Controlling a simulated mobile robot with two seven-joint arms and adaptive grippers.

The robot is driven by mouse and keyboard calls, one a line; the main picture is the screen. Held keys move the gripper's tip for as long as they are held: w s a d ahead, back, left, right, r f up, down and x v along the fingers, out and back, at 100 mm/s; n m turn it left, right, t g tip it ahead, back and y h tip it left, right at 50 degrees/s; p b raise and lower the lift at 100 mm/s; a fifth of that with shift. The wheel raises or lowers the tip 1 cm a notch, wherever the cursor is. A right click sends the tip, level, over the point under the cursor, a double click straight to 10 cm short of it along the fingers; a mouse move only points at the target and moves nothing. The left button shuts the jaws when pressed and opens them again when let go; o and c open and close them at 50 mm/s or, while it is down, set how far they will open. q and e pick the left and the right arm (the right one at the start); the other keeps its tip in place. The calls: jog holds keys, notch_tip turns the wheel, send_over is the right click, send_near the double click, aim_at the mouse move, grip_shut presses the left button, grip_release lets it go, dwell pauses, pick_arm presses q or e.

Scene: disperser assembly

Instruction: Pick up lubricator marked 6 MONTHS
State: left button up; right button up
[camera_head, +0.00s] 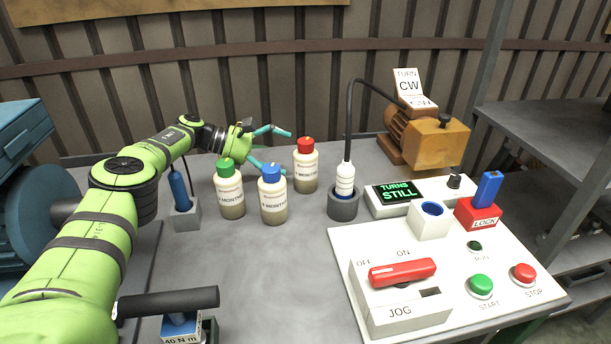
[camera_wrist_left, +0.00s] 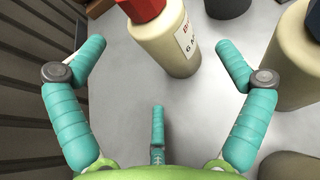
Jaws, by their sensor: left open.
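Three beige lubricator bottles stand upright on the grey table: one green-capped (camera_head: 229,190), one blue-capped (camera_head: 272,195) and one red-capped (camera_head: 305,166). All have MONTHS labels; the numbers are hard to read in the head view. In the left wrist view the red-capped bottle (camera_wrist_left: 168,40) has a partly cut-off label that seems to read 6 M. My left gripper (camera_head: 273,150) is open and empty, to the left of the red-capped bottle and behind the blue-capped one. Its teal fingers are spread, with the red-capped bottle ahead of the gap between them. My right gripper is out of view.
A grey cup (camera_head: 343,208) holding a white bottle with a black hose stands right of the bottles. A blue-handled tool (camera_head: 179,190) stands left of the green-capped bottle.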

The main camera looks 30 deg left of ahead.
aim_at(300, 163)
pick_arm(q)
jog(key=b+x, duration=0.1)
jog(key=x, duration=0.4)
jog(key=shift+w+d+f, duration=0.2)
jog(key=shift+w+d, duration=0.05)
jog(key=shift+r, duration=0.1)
jog(key=c, duration=1.6)
